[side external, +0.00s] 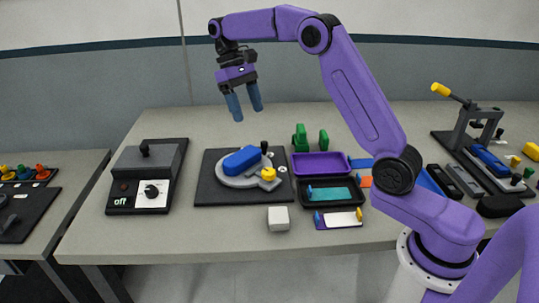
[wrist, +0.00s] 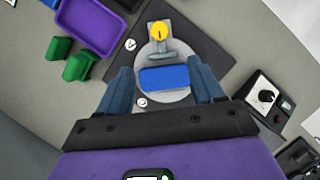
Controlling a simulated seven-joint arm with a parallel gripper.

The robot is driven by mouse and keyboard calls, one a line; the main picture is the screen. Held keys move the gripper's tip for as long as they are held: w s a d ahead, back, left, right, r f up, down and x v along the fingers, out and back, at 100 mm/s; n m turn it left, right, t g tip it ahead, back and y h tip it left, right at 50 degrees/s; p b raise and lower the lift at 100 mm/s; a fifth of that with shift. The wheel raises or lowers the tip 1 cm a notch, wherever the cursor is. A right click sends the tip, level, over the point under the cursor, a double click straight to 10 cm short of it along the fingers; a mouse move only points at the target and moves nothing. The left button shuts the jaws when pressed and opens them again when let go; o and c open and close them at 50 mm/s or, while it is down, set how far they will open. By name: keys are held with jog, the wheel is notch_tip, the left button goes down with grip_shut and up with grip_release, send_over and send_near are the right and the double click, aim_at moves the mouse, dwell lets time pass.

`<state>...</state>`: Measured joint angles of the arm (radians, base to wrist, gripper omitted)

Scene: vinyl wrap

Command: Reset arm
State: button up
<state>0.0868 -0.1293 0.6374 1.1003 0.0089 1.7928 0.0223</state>
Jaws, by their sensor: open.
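My gripper (side external: 244,105) is open and empty. It hangs in the air above the back of the black plate, pointing down, clear of everything below it. In the wrist view its two blue-grey fingers (wrist: 164,87) are apart, with a blue block (wrist: 165,78) showing between and below them. That blue block (side external: 242,159) sits on a grey round fixture (side external: 240,182) on the black plate (side external: 208,188). A yellow knob (side external: 268,174) stands at the fixture's front right.
A box with a dial (side external: 152,194) reading "off" stands at the left. A purple tray (side external: 320,163), a black tray with a teal piece (side external: 331,192), green blocks (side external: 300,138) and a white cube (side external: 278,218) surround the plate. A yellow-handled lever press (side external: 462,125) stands at the far right.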

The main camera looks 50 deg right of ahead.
jog(key=s+a+n+t+h, duration=0.15)
jog(key=s+a+n, duration=0.6)
jog(key=s, duration=0.75)
jog(key=s+d+f+n+t+y, duration=0.1)
jog(key=s+f+n, duration=0.1)
jog(key=s, duration=0.8)
jog(key=s+d+f+n+t+y, duration=0.1)
jog(key=s+d+f+n+t, duration=0.1)
jog(key=s, duration=0.8)
notch_tip(320, 180, down, 2)
jog(key=shift+s+f+n, duration=0.2)
jog(key=shift+s+n, duration=0.2)
jog(key=shift+n, duration=0.05)
